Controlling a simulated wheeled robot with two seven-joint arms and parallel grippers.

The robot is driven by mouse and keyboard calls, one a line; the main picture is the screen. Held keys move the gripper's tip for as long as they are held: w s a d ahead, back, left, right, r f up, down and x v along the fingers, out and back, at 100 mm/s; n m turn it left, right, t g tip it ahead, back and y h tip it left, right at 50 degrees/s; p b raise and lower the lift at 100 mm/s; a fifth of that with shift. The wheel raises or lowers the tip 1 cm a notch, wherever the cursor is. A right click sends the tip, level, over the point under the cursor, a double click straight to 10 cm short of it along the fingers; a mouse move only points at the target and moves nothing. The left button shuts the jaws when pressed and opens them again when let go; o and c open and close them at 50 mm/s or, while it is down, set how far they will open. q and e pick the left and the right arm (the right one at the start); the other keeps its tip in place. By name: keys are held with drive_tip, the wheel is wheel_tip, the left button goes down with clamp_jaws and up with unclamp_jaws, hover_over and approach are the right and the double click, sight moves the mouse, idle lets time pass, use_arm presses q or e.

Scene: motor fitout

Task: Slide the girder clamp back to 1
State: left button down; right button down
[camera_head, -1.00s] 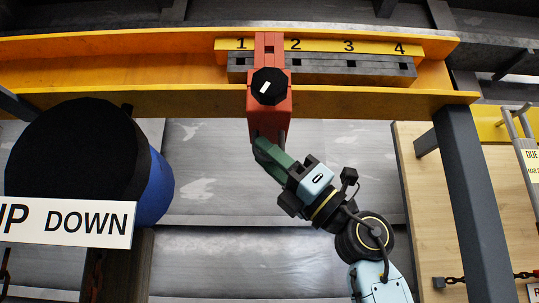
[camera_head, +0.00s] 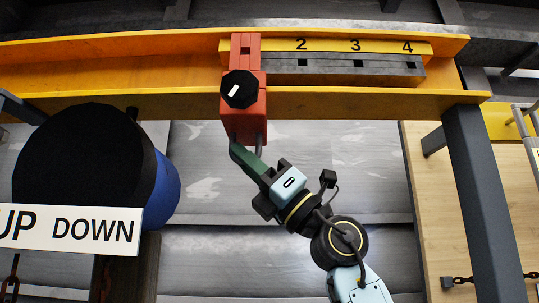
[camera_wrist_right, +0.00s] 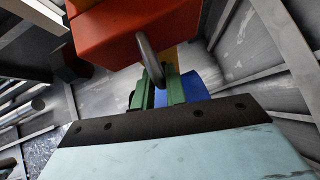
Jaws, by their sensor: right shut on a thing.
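The red girder clamp (camera_head: 243,105) hangs on the yellow girder (camera_head: 120,75) and covers the spot left of the 2 on the number scale (camera_head: 330,46). The numeral 1 is hidden behind it. A black knob (camera_head: 239,90) with a white mark is on the clamp's front. My right gripper (camera_head: 238,148), with green fingers, is at the clamp's underside. In the right wrist view, its fingers (camera_wrist_right: 157,90) are shut on the grey metal loop (camera_wrist_right: 150,60) below the red clamp body (camera_wrist_right: 130,28). My left gripper is not in view.
A dark slotted bar (camera_head: 340,68) runs along the girder under the numbers. A large black and blue drum (camera_head: 80,160) with an UP DOWN sign (camera_head: 70,231) stands at the left. A grey post (camera_head: 483,200) stands at the right.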

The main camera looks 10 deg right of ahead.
drive_tip(key=shift+w+a, duration=0.15)
drive_tip(key=shift+a, duration=0.1)
drive_tip(key=shift+d, duration=0.2)
drive_tip(key=c, duration=1.5)
unclamp_jaws()
drive_tip(key=b+v, duration=0.5)
drive_tip(key=v, duration=0.8)
drive_tip(key=shift+d+f, duration=0.15)
